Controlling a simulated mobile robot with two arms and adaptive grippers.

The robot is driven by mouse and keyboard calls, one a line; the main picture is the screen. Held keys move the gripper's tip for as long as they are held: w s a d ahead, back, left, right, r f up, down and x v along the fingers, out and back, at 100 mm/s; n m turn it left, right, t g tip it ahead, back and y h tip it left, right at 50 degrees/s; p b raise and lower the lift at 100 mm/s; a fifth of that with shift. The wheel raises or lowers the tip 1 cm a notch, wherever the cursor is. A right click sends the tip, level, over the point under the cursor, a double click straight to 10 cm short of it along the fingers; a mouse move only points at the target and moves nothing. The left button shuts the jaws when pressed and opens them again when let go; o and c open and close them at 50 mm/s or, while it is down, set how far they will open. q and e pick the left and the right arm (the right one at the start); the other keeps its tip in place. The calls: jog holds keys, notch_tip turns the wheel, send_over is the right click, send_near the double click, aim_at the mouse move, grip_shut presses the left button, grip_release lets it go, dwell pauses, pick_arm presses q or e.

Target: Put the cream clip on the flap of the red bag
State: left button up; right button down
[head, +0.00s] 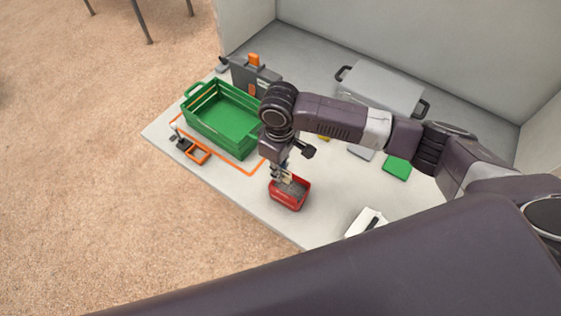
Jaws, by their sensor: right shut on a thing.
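The red bag (288,201) stands near the front edge of the pale table, with its grey top facing up. My right gripper (284,176) points down right over the red bag. It is shut on a small pale piece, which looks like the cream clip (287,175). The clip is at or just above the bag's top; I cannot tell whether it touches the flap. The gripper hides part of the bag's back side. My left gripper is not in view.
A green crate (187,107) stands left of the bag, inside an orange outline on the table. A grey case (380,88) with black handles lies at the back. A green block (397,168) and a white item (360,224) lie to the right. Walls close the back.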

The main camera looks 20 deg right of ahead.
jog(key=shift+f, duration=0.1)
jog(key=shift+s+d, duration=0.1)
jog(key=shift+s, duration=0.05)
notch_tip(320, 180, down, 8)
jog(key=shift+r+b, duration=0.25)
jog(key=shift+b, duration=0.7)
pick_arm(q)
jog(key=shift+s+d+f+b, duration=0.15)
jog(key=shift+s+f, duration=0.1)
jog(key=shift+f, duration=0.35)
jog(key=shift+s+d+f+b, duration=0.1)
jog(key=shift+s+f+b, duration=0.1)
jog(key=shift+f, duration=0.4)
pick_arm(e)
jog(key=shift+f, duration=0.85)
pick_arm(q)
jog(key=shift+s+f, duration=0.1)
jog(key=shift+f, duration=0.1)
pick_arm(e)
jog(key=shift+f, duration=0.6)
jog(key=c, duration=1.9)
grip_release()
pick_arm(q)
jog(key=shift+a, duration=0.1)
